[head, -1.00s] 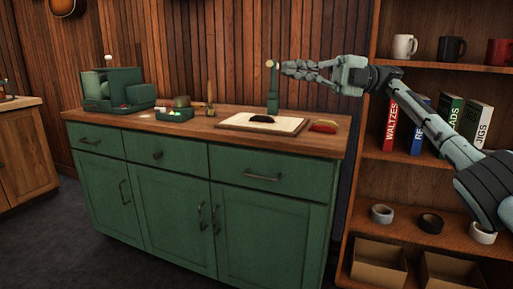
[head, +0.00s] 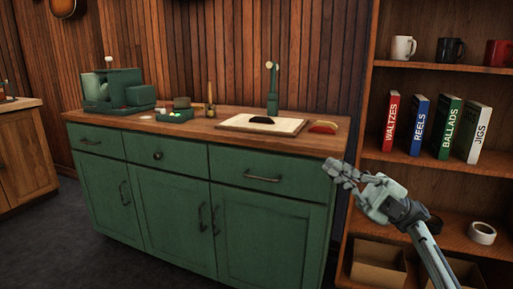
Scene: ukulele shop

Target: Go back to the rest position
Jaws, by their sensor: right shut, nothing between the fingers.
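My right gripper (head: 343,172) is shut and empty. It hangs in front of the right end of the green cabinet (head: 265,216), near the shelf unit's left side, below the height of the wooden counter top (head: 205,133). My right arm comes in from the lower right and covers part of the lower shelf. My left gripper is not in view.
On the counter stand a green box-like machine (head: 113,88), a small green tray (head: 175,116), a pale board (head: 240,123) with a dark curved piece (head: 262,120), and a red-and-yellow piece (head: 323,127). The shelf unit (head: 450,81) holds mugs, books and tape rolls.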

